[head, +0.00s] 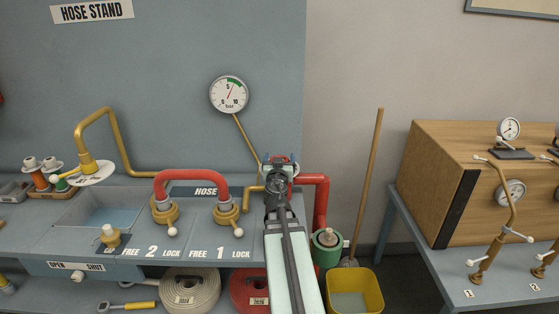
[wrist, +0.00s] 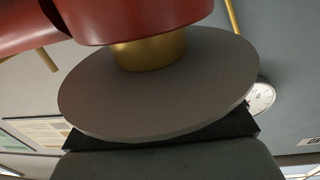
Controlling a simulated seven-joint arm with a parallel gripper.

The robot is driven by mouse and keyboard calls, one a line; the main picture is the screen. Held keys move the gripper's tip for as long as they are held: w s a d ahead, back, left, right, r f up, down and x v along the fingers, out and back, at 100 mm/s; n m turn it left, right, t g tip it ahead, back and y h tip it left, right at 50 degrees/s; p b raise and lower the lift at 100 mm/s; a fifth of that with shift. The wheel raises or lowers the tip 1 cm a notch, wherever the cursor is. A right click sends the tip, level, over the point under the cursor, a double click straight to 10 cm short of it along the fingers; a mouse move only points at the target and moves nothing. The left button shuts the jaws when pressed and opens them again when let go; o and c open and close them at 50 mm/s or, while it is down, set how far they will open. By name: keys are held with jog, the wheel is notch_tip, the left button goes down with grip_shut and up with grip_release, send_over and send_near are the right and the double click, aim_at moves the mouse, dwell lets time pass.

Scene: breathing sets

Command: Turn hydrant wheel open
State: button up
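The likely hydrant wheel is a plain grey disc (wrist: 160,90) in the wrist view, on a short brass stem (wrist: 150,52) under a red body (wrist: 135,18). My gripper (head: 280,172) is at the right end of the bench in the head view, in front of the red pipe (head: 318,200), and covers most of the hydrant there. In the wrist view, dark gripper parts lie close against the lower edge of the disc. Whether they touch it, and the gap between the fingers, cannot be made out.
A gauge (head: 229,95) hangs on the panel above. A red hose bend (head: 190,178) with brass couplings is left of my arm. A second table (head: 510,292) is farther right.

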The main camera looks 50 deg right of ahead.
jog(key=shift+o, duration=1.2)
jog(key=shift+r, duration=0.15)
jog(key=shift+r, duration=4.85)
